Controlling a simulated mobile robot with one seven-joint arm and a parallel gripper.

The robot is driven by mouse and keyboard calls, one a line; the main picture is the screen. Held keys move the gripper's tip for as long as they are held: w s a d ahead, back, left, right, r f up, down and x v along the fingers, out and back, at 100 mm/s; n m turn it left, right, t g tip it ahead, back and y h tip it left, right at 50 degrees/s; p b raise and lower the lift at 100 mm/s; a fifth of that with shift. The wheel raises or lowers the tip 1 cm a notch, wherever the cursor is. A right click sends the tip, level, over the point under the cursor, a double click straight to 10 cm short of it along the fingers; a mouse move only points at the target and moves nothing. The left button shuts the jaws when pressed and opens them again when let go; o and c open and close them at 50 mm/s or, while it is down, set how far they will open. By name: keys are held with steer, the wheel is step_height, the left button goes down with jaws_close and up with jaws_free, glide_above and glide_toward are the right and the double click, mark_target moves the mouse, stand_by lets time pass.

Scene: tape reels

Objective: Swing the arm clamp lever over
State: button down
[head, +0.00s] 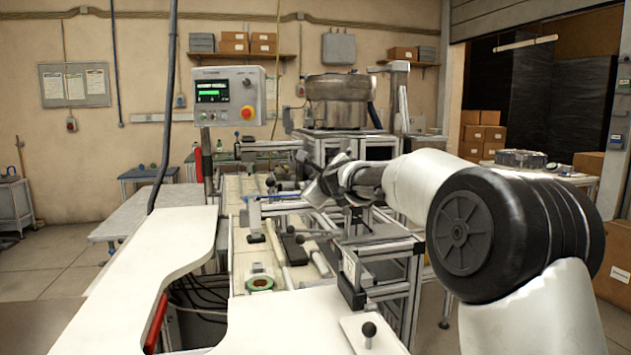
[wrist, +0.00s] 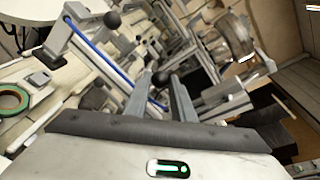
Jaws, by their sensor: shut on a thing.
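In the wrist view, a black ball knob (wrist: 161,78) sits between the tips of the two grey fingers of my gripper (wrist: 158,84). The gripper is shut on this knob, which I take to be the arm clamp lever's; the shaft is mostly hidden. In the head view, my gripper (head: 318,190) reaches in from the right over the machine's middle rails, and its dark body hides the held knob. A second black ball knob (wrist: 112,19) stands beyond the left finger in the wrist view, apart from the gripper.
A green-rimmed tape reel (head: 259,283) lies on the bench, left of my arm. A lever with a black knob (head: 369,330) stands on the front white plate. Aluminium frames (head: 390,255) crowd below my arm. A control panel (head: 229,96) stands behind at left.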

steer(key=c, duration=1.5)
jaws_free()
steer(key=shift+d+f, duration=0.1)
steer(key=shift+d, duration=0.2)
steer(key=shift+a, duration=0.1)
steer(key=shift+s, duration=0.1)
steer(key=b+v, duration=0.4)
steer(key=v, duration=1.3)
